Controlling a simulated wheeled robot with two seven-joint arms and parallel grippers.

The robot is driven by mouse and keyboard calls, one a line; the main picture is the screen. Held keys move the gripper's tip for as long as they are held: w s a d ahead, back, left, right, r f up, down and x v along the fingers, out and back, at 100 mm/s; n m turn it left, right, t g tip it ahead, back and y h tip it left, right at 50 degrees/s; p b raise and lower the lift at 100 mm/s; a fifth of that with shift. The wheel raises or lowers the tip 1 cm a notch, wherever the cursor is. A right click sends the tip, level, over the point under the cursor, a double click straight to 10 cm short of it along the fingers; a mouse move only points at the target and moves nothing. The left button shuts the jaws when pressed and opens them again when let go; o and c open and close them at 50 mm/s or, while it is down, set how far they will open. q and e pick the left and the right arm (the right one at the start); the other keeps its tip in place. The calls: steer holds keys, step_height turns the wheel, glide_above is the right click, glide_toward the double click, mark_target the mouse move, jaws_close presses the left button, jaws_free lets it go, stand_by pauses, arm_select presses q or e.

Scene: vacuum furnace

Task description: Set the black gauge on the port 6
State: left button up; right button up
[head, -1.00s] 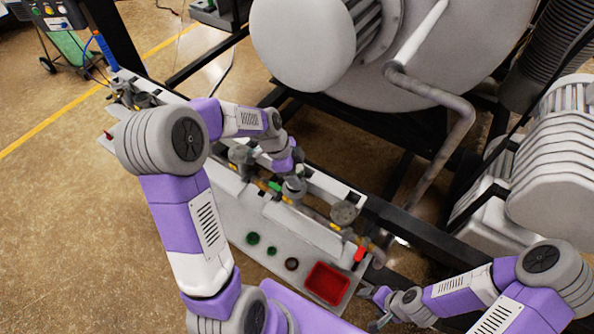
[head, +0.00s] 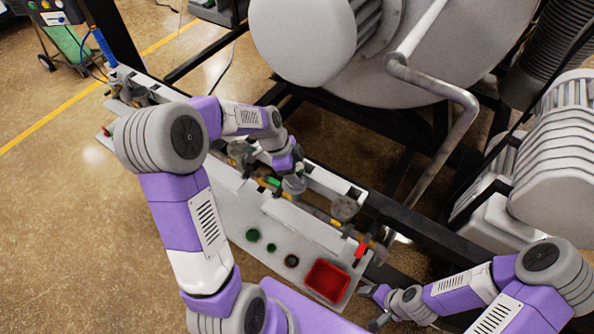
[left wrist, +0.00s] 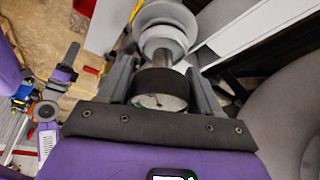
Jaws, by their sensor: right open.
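The black gauge (left wrist: 160,82) shows in the left wrist view as a dark round body with a pale dial facing the camera. My left gripper (left wrist: 165,88) has a finger on each side of it, seemingly shut on it. Beyond the gauge is a short metal stem and a round grey flange (left wrist: 162,28); whether they are joined is unclear. In the head view my left gripper (head: 298,163) is over the manifold, above a grey fitting (head: 293,185), with the gauge mostly hidden. Port 6's label is not readable. My right gripper (head: 376,306) is open near the panel's lower right corner.
A red tray (head: 327,281) and several small round parts, one of them green (head: 252,235), are on the pale panel (head: 232,208). A round gauge (head: 344,208) stands further right along the manifold. The large furnace body (head: 305,40) and its pipe (head: 465,115) are behind.

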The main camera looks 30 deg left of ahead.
arm_select(q)
steer(key=o, duration=0.4)
steer(key=v, duration=0.7)
steer(key=shift+s+a+r, duration=0.1)
steer(key=shift+a+r, duration=0.05)
steer(key=shift+r, duration=0.15)
steer(key=shift+f, duration=0.1)
